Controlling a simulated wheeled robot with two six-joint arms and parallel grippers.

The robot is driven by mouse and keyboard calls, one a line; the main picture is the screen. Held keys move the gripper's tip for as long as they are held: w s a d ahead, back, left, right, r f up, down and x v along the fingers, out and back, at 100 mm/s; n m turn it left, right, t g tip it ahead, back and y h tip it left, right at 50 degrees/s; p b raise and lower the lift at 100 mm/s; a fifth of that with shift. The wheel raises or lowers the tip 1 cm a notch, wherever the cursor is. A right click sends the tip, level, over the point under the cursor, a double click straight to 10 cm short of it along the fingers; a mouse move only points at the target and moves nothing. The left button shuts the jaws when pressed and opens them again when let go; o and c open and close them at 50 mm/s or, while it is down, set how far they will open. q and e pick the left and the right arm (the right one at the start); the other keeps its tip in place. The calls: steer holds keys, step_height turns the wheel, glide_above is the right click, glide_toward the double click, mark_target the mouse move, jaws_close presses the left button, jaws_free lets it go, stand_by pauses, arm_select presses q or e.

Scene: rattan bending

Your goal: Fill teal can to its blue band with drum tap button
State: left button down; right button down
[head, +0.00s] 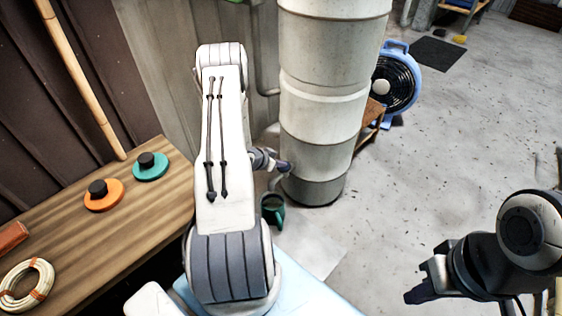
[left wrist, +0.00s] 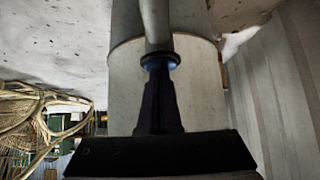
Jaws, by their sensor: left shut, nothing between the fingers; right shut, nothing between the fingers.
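The teal can (head: 273,212) stands on the floor at the foot of the tall pale drum (head: 325,110), partly hidden by my left arm. Its blue band and water level cannot be made out. My left gripper (head: 286,168) is shut and empty, low against the drum's near side, just above the can. In the left wrist view its closed fingers (left wrist: 158,90) reach a blue ring (left wrist: 160,62) at the end of a grey pipe (left wrist: 155,22); whether they touch it is unclear. My right gripper (head: 418,288) is shut and empty over the floor at lower right.
A wooden bench (head: 110,235) at left holds an orange disc (head: 104,200), a teal disc (head: 150,172), both with black knobs, and a rattan coil (head: 25,287). A blue fan (head: 396,80) stands behind the drum. The floor at right is mostly clear.

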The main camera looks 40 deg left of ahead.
arm_select(q)
steer(key=shift+f, duration=0.9)
steer(key=shift+s+d+f, duration=0.15)
steer(key=r+p, duration=0.5)
steer(key=r, duration=0.1)
steer(key=shift+w, duration=0.2)
steer(key=p+v, duration=0.3)
steer(key=v, duration=0.6)
steer(key=shift+s+a, duration=0.25)
steer(key=shift+s, duration=0.05)
steer(key=shift+f, duration=0.1)
